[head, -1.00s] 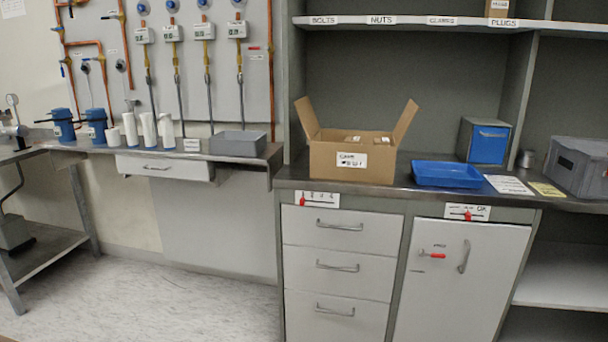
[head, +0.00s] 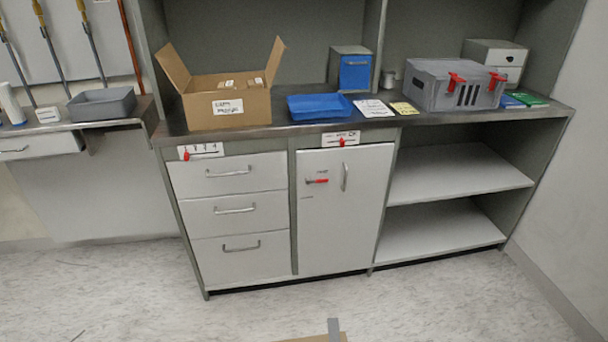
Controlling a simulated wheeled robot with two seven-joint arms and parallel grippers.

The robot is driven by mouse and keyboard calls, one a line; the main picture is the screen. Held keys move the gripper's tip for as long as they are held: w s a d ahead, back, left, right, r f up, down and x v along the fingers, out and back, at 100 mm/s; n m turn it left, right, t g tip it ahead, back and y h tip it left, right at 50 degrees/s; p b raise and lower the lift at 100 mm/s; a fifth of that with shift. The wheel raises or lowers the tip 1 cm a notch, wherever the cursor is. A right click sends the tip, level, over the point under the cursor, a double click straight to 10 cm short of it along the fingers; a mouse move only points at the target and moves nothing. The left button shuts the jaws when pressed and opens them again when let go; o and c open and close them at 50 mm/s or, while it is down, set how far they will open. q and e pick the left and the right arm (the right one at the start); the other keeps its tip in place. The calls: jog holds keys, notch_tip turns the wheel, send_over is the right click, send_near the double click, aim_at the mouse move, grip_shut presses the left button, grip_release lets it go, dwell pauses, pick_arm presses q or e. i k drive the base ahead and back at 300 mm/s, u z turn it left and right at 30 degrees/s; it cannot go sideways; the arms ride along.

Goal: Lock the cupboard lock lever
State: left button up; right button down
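The cupboard (head: 338,225) is a light grey door under the counter, between the drawers and the open shelves. It looks closed. Its red lock lever (head: 317,181) lies about level on the upper left of the door, left of the upright handle (head: 345,177). Small markings sit above and below the lever, too small to read. A white label plate with a red pointer (head: 342,140) is above the door. Neither of my grippers shows in the head view.
The counter holds an open cardboard box (head: 226,106), a blue tray (head: 319,107) and a grey crate with red latches (head: 455,86). Drawers (head: 234,210) stand left of the cupboard. Floor in front is mostly clear; a brown flat object (head: 318,338) shows at the bottom edge.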

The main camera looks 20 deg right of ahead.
aim_at(307, 181)
jog(key=z, duration=2.2)
jog(key=i, duration=1.7)
jog(key=u, duration=1.35)
